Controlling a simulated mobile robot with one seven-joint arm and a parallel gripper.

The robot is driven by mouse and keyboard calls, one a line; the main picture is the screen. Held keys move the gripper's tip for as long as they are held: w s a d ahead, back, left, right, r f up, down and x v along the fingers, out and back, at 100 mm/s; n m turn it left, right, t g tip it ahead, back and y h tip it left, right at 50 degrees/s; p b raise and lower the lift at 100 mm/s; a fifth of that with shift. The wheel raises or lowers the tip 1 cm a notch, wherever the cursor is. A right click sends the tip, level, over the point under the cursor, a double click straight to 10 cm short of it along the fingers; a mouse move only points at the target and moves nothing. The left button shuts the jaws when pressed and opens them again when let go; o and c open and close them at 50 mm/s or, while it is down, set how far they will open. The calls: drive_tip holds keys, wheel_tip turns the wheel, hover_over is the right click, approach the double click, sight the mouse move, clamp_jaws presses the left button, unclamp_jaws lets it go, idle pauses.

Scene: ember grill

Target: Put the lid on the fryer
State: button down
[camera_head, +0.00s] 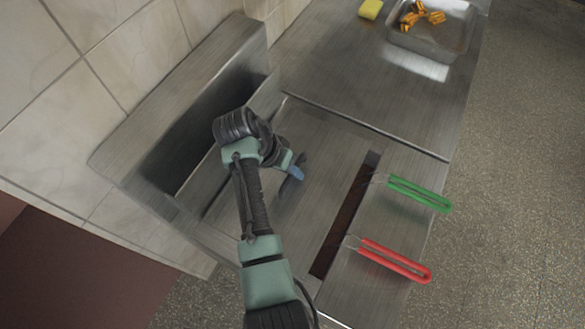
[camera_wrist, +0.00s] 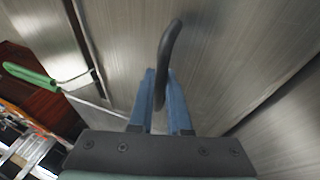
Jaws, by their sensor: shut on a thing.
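The lid is a flat brushed-metal plate (camera_head: 325,165) lying over the fryer (camera_head: 385,235). A dark strip of the fryer's opening (camera_head: 345,215) shows along the lid's right side in the head view. In the wrist view the lid (camera_wrist: 225,60) fills the middle, and its dark curved handle (camera_wrist: 168,55) rises between my blue fingers. My gripper (camera_head: 292,180) is shut on this handle; it also shows in the wrist view (camera_wrist: 168,95). My arm hides part of the lid and its left side in the head view.
A green basket handle (camera_head: 420,193) and a red basket handle (camera_head: 395,262) stick out over the fryer's right edge. A metal tray (camera_head: 455,50) with orange-brown food and a yellow block (camera_head: 370,9) are on the far counter. A raised metal back (camera_head: 180,110) stands at left.

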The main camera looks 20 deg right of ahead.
drive_tip(key=shift+f, duration=0.1)
drive_tip(key=c, duration=0.8)
unclamp_jaws()
drive_tip(key=v, duration=1.3)
drive_tip(key=shift+s, duration=0.1)
